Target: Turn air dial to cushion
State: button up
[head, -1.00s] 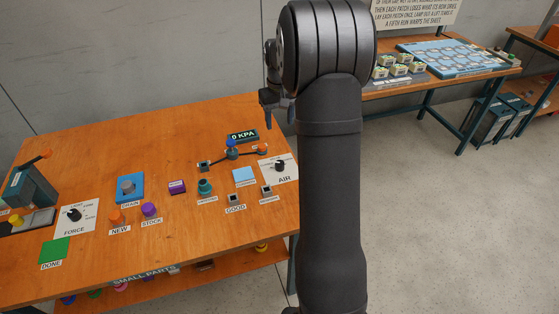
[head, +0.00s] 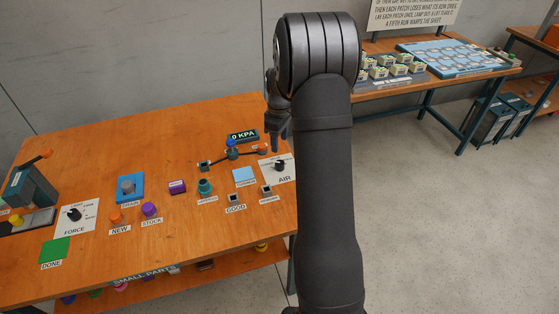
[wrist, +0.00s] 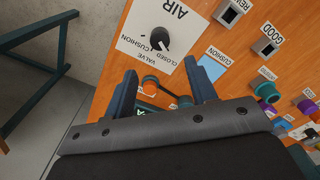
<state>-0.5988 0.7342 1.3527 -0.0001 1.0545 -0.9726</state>
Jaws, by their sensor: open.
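The air dial (head: 279,166) is a black knob on a white plate marked AIR (head: 283,178), near the right edge of the wooden bench. In the wrist view the dial (wrist: 159,38) sits ahead of my fingers, with CLOSED, CUSHION and VALVE printed on its plate (wrist: 137,22). A small pale mark shows on the knob; I cannot tell which label it points at. My gripper (wrist: 161,72) is open and empty, its two fingers apart, short of the dial. In the head view my gripper (head: 277,130) hangs above and behind the AIR plate.
A display (head: 243,136) reads 0 KPA. Beside the dial are a light blue CUSHION patch (head: 244,176), small grey square holders (head: 266,190) and a teal-and-orange valve assembly (head: 234,153). The FORCE dial (head: 74,214) and green DONE pad (head: 54,252) are far left.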

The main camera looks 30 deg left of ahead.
aim_at(279, 163)
notch_tip(279, 163, down, 10)
jog(key=shift+r, duration=0.1)
jog(key=shift+c, duration=0.2)
jog(key=c, duration=0.9)
